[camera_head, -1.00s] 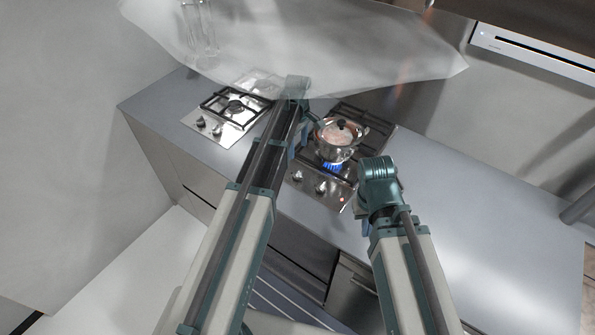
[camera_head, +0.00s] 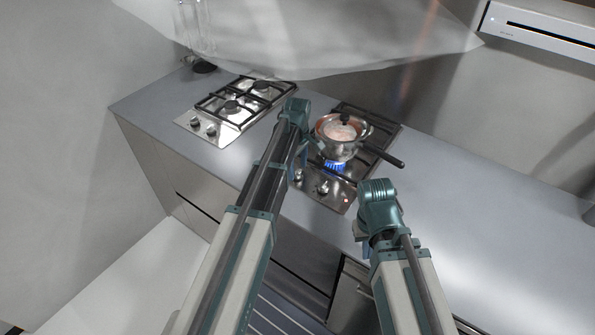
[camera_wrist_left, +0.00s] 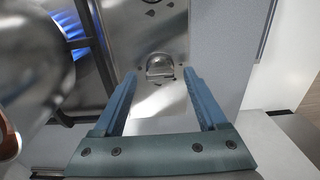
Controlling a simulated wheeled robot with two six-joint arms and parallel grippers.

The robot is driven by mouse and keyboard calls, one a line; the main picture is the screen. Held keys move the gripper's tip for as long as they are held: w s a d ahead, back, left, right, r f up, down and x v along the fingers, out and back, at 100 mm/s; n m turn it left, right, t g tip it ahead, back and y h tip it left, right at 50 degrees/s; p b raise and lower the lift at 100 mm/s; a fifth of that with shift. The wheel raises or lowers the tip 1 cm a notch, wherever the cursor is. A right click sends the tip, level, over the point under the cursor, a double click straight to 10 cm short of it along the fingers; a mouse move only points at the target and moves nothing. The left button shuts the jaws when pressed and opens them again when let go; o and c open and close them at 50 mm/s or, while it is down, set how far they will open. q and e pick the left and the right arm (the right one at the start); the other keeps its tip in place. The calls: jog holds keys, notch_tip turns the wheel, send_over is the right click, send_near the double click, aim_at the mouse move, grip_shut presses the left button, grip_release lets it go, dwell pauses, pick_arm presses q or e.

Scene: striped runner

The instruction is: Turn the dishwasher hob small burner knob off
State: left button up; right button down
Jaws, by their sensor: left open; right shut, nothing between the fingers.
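The right hob (camera_head: 330,190) has two metal knobs along its front, a left knob (camera_head: 297,175) and a right knob (camera_head: 322,187). A blue flame (camera_head: 335,166) burns under a pot (camera_head: 335,142) on it. My left gripper (camera_head: 303,160) is low over the front of this hob, mostly hidden by its own arm. In the left wrist view its open fingers point at a metal knob (camera_wrist_left: 160,66), which sits between and just beyond the fingertips. Contact cannot be told. My right gripper (camera_head: 362,232) is shut and empty beside the hob's right front corner, its fingers mostly hidden.
Another hob (camera_head: 222,120) with unlit burners and two knobs is at the left of the grey counter (camera_head: 460,225). The pot's dark handle (camera_head: 385,155) points right. A translucent hood (camera_head: 300,40) hangs above. The counter at right is clear.

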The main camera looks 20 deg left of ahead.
pick_arm(q)
grip_shut()
dwell(0.3)
